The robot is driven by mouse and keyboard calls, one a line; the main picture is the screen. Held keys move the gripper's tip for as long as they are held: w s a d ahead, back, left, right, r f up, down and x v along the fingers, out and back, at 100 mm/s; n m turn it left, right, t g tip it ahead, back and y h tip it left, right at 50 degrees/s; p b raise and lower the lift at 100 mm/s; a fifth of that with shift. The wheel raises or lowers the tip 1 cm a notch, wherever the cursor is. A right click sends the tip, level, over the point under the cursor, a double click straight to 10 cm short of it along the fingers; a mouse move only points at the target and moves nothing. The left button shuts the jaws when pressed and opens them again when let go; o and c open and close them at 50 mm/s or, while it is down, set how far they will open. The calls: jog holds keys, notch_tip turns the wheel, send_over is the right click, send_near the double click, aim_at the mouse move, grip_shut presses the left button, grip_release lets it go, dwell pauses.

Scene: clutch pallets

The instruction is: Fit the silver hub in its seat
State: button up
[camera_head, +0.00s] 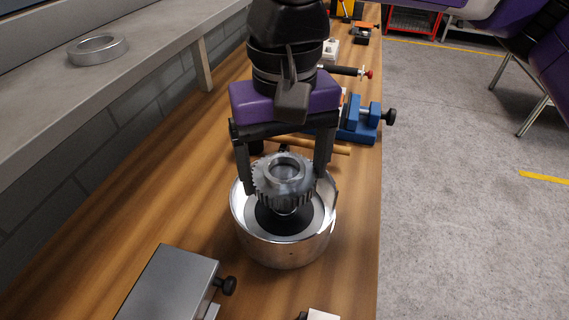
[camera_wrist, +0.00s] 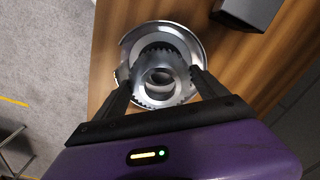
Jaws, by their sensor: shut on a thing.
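The silver hub (camera_head: 284,177) is a toothed metal ring with a raised collar, held between the fingers of my gripper (camera_head: 285,180). It also shows in the wrist view (camera_wrist: 160,78), where my gripper (camera_wrist: 163,92) has a finger at each side of it. Below it stands a round silver housing (camera_head: 284,246) with a dark centre, on the wooden bench. The hub is over the housing's middle and looks slightly tilted in the head view. It appears above the rim; the exact gap to the seat inside is hidden by the hub.
A grey metal block (camera_head: 165,285) with a black knob is at the front left. A blue vise (camera_head: 362,120) and a wooden rod (camera_head: 322,146) lie behind the housing. A metal ring (camera_head: 97,50) rests on the grey ledge at left. Bare bench lies left of the housing.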

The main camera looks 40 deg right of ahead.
jog(key=shift+f+b, duration=1.4)
jog(key=shift+f, duration=1.8)
dwell(0.7)
dwell(0.3)
jog(key=o, duration=2)
jog(key=shift+r+p, duration=3.55)
jog(key=shift+p, duration=0.3)
